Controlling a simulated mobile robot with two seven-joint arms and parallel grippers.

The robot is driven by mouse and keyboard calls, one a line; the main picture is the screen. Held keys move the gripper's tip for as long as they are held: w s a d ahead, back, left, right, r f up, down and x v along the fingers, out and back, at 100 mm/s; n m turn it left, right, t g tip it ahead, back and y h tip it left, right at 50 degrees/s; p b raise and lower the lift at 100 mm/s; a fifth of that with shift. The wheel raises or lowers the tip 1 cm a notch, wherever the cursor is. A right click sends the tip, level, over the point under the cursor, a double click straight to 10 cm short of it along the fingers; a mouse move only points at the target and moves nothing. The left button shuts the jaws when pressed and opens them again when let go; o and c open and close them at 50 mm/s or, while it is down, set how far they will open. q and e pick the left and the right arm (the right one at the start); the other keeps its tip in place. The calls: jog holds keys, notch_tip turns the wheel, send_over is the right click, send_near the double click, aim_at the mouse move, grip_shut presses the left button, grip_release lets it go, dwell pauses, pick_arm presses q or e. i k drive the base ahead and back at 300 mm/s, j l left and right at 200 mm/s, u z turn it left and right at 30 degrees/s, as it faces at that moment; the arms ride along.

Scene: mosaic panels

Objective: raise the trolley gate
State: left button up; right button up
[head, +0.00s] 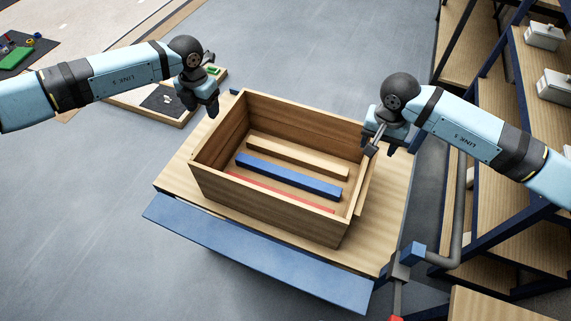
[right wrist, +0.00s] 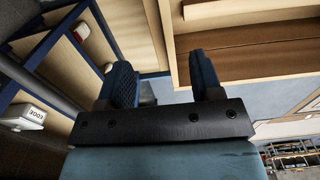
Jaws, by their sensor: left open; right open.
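The trolley has a wooden deck (head: 385,215) with an open wooden crate (head: 270,212) on it. A long blue panel (head: 255,252), which looks like the gate, lies low and slanted outward along the deck's near edge. My left gripper (head: 208,106) is open and empty, pointing down beyond the crate's far left corner. My right gripper (head: 388,148) is open by the crate's right end; its two fingers also show in the right wrist view (right wrist: 163,88), with nothing between them. Both grippers are well apart from the blue panel.
Inside the crate lie a blue bar (head: 288,176), a wooden bar (head: 298,157) and a thin red strip (head: 280,192). A grey bent handle (head: 460,215) stands at the deck's right. Shelving (head: 535,70) fills the right side. The floor (head: 80,250) at left is clear.

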aim_at(344, 289)
jog(key=k+j, duration=0.3)
jog(key=k, duration=0.15)
jog(key=k+j, duration=0.25)
jog(key=k, duration=0.25)
